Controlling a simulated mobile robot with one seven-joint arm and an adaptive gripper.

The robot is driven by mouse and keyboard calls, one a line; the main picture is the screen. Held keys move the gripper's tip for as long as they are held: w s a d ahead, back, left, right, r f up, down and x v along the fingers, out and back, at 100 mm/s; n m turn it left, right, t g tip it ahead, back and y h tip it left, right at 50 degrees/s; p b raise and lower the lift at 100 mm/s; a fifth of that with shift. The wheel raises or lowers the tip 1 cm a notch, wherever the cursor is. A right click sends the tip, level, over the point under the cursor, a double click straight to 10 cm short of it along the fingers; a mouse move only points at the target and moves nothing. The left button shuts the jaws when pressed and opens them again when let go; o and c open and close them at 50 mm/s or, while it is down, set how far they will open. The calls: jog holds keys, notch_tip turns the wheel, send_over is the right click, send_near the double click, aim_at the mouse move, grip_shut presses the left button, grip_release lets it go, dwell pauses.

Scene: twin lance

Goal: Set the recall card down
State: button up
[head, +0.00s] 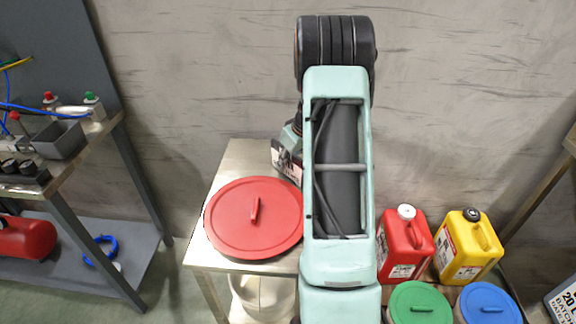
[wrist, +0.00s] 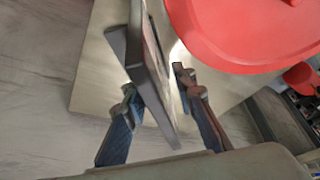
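The recall card (wrist: 152,85) is a dark, thin slab with a grey foot-like piece on its left side, seen nearly edge-on in the wrist view. My gripper (wrist: 156,82) has one finger on each side of the card and is shut on it. In the head view the card's printed white and dark face (head: 287,160) shows over the back of the small metal table (head: 240,160), left of my arm. My arm hides most of my gripper there. I cannot tell whether the card touches the tabletop.
A round red lid (head: 253,218) covers the table's front, close to the card. Red (head: 404,247) and yellow (head: 467,246) jugs and green (head: 420,305) and blue (head: 490,303) lids are right of my arm. A grey wall stands behind; a workbench (head: 75,165) is at left.

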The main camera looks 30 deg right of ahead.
grip_shut()
jog(key=shift+r, duration=0.15)
jog(key=shift+r+p, duration=0.3)
jog(key=shift+p, duration=0.5)
notch_tip(320, 180, up, 3)
jog(key=shift+s+r, duration=0.1)
jog(key=shift+r, duration=0.05)
jog(key=s+a+r, duration=0.2)
jog(key=s+r, duration=0.2)
jog(key=s, duration=0.2)
jog(key=s+a+r+b, duration=0.1)
jog(key=s+a+r, duration=0.1)
jog(key=s+r, duration=0.3)
jog(key=shift+s+a+b, duration=0.3)
jog(key=shift+s, duration=0.65)
